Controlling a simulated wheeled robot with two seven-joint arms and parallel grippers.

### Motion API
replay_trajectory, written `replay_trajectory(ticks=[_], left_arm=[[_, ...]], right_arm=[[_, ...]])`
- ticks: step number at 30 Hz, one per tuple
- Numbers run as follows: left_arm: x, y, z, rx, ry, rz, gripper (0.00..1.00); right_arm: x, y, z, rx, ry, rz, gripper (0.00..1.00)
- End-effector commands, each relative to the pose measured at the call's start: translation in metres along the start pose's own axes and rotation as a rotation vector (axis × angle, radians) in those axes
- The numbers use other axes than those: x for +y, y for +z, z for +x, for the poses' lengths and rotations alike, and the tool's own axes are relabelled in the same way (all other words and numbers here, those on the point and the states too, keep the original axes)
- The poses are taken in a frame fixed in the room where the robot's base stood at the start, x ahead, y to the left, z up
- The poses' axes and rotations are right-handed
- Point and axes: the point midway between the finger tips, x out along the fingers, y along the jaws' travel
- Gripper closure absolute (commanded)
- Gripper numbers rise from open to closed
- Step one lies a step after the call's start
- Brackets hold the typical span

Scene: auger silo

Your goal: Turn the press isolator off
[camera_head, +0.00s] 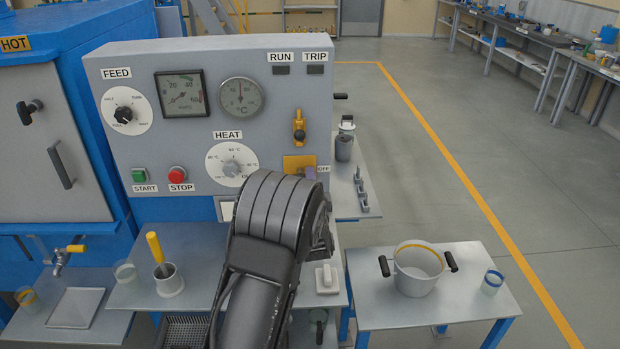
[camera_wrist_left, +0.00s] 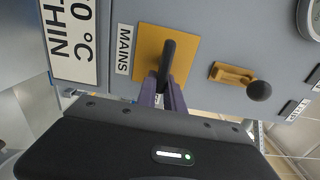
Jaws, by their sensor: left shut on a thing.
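The press isolator appears to be the yellow plate (camera_head: 292,163) at the lower right of the grey panel. In the left wrist view its yellow plate (camera_wrist_left: 186,42) sits beside a MAINS label (camera_wrist_left: 124,50) and carries a black handle (camera_wrist_left: 168,60). My left wrist hides the lower part of the panel there. My right gripper is in neither view.
A yellow lever (camera_head: 299,128) is just above the plate; its black ball knob (camera_wrist_left: 259,90) sticks out near my fingers. Left of my arm are the HEAT dial (camera_head: 232,164) and red STOP button (camera_head: 178,174). A pot (camera_head: 418,268) stands on the right table. Floor beyond is clear.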

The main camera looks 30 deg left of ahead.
Motion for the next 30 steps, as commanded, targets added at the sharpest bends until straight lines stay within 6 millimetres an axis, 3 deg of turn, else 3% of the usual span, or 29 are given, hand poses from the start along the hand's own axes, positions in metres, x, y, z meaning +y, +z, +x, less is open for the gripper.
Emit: replay_trajectory(ticks=[9,19,30], left_arm=[[0.001,0.000,0.000,0.001,0.002,0.001,0.66],[0.001,0.000,-0.005,0.001,0.002,0.000,0.66],[0.002,-0.001,-0.059,0.003,0.002,-0.002,0.66]], right_arm=[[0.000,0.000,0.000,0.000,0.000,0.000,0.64],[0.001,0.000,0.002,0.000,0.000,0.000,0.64],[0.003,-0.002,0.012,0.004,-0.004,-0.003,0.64]])
